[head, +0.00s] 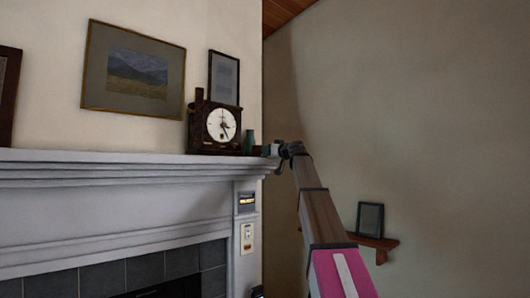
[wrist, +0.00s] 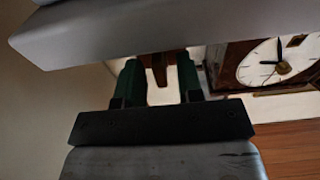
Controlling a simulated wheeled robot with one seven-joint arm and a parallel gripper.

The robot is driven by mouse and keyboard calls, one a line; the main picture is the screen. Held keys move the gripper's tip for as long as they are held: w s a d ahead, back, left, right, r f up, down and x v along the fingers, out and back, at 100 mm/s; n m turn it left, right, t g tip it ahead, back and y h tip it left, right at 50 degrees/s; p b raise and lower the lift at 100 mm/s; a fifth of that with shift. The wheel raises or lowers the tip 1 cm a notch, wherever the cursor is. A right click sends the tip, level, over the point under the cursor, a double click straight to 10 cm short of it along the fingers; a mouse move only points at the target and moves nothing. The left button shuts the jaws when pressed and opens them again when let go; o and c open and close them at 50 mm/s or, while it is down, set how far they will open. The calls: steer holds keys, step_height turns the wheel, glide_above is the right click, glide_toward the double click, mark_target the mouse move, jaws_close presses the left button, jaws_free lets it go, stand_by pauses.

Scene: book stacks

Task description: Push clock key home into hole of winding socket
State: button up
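The dark wooden clock (head: 199,129) with a round white dial stands on the mantel in the head view. Its dial also shows at the right of the wrist view (wrist: 262,70). My gripper (head: 268,150) is at the right end of the mantel, right of the clock. In the wrist view its two dark green fingers (wrist: 160,72) stand apart. A brown piece (wrist: 157,72) shows between the fingertips. I cannot tell whether it is the clock key or whether the fingers grip it. I cannot make out the winding socket or its hole.
The grey mantel (head: 90,162) runs below the clock, and its edge crosses the top of the wrist view (wrist: 130,35). A small green vase (head: 249,142) stands between clock and gripper. Framed pictures hang behind. A small shelf (head: 375,241) is at lower right.

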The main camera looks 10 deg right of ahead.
jaws_close()
steer(key=shift+s, duration=0.1)
steer(key=v, duration=0.7)
steer(key=shift+d, duration=0.15)
stand_by(1.3)
steer(key=shift+s, duration=0.2)
